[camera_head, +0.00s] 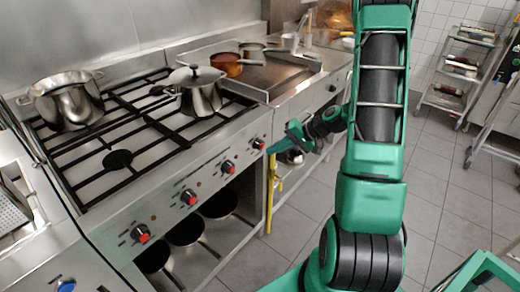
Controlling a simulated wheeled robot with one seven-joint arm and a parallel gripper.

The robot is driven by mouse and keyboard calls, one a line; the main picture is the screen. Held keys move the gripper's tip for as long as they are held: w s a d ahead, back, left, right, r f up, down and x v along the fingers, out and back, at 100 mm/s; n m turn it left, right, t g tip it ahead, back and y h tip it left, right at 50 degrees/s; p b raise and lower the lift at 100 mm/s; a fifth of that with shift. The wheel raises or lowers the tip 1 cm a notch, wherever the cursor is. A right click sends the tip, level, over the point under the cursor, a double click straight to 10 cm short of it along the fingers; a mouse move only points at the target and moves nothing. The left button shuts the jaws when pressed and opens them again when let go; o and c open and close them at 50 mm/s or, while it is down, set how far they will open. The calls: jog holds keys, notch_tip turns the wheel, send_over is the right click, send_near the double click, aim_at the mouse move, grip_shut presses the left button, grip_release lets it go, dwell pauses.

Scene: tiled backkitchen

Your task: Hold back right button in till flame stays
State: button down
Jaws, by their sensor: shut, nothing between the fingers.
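A gas stove (145,157) with black grates fills the left and middle of the head view. Its front panel carries several red-and-black knobs in a row: the nearest (142,233), two middle ones (188,197) and (228,166), and the farthest right one (258,143). My gripper (272,149) is shut and empty, its green fingertips just right of the farthest knob. I cannot tell whether they touch it. No flame shows on the burners; the back right burner is largely hidden by a lidded steel pot (201,98).
A large steel pot (67,103) stands at the back left of the stove. A copper pan (228,64) sits on the counter beyond. Pans lie on the shelf under the stove. Tiled floor is free at right, before a wire rack (456,70).

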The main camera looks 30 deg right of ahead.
jog(key=shift+w, duration=0.2)
jog(key=shift+w+a, duration=0.15)
jog(key=shift+w, duration=0.15)
jog(key=shift+w+a, duration=0.1)
jog(key=shift+w, duration=0.25)
dwell(1.6)
dwell(2.7)
jog(key=shift+s+d, duration=0.25)
jog(key=shift+s, duration=0.5)
jog(key=s, duration=0.1)
jog(key=s+d, duration=0.1)
jog(key=s, duration=0.2)
jog(key=shift+s+d, duration=0.35)
jog(key=shift+d, duration=0.05)
dwell(0.3)
